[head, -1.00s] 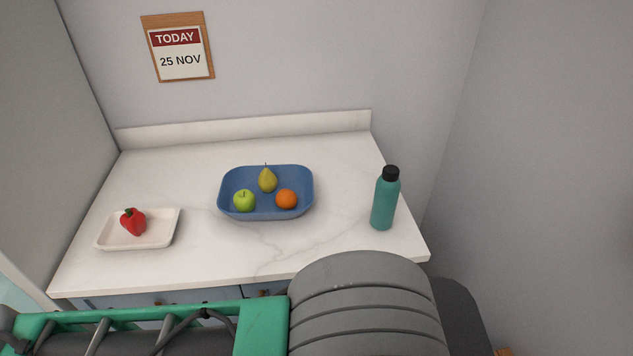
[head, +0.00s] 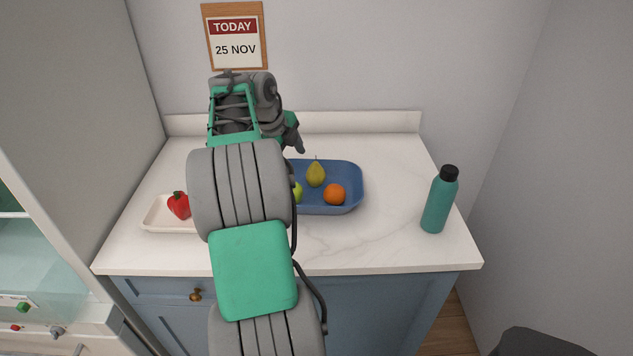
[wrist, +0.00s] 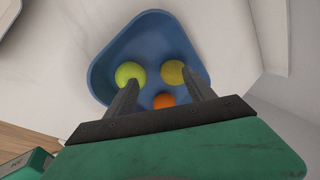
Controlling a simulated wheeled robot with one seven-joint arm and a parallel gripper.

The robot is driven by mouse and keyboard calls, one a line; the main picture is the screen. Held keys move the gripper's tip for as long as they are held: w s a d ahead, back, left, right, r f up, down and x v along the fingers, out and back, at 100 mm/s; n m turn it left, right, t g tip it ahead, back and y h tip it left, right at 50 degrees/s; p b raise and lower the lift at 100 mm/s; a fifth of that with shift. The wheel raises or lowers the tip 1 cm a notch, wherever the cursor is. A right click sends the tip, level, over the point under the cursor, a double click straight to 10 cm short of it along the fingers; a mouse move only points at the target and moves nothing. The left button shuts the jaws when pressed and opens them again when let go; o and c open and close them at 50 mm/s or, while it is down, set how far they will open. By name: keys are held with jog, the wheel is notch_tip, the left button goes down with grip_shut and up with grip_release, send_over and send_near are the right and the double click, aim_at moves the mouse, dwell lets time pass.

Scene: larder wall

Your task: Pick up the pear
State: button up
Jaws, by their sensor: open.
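The yellow-green pear (head: 316,174) stands upright in the blue tray (head: 352,176) on the counter, behind the orange (head: 335,194). The green apple (head: 298,192) is partly hidden by my arm. In the wrist view the pear (wrist: 174,72) shows beyond the tip of the right finger, and the apple (wrist: 130,73) beyond the left finger. The orange (wrist: 163,101) lies between the fingers in that view. My gripper (wrist: 160,90) is open and empty, above the tray. In the head view its fingers (head: 298,138) show only in part, left of the pear.
A red pepper (head: 179,206) sits in a white dish (head: 157,215) at left, partly behind my arm. A teal bottle (head: 440,203) stands near the counter's right edge. A wall is behind the counter (head: 400,240). The front right of the counter is clear.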

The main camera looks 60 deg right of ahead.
aim_at(312, 169)
jog(key=s+d+m, duration=0.1)
jog(key=s+d+f+m, duration=0.1)
jog(key=s+d+m, duration=0.1)
jog(key=shift+s+d+f+g, duration=0.1)
jog(key=shift+d+f+g, duration=0.1)
jog(key=shift+f+g, duration=0.1)
jog(key=p+x, duration=0.1)
jog(key=x, duration=0.5)
jog(key=shift+f, duration=0.4)
jog(key=c, duration=1.2)
jog(key=shift+r, duration=0.1)
jog(key=shift+c, duration=0.3)
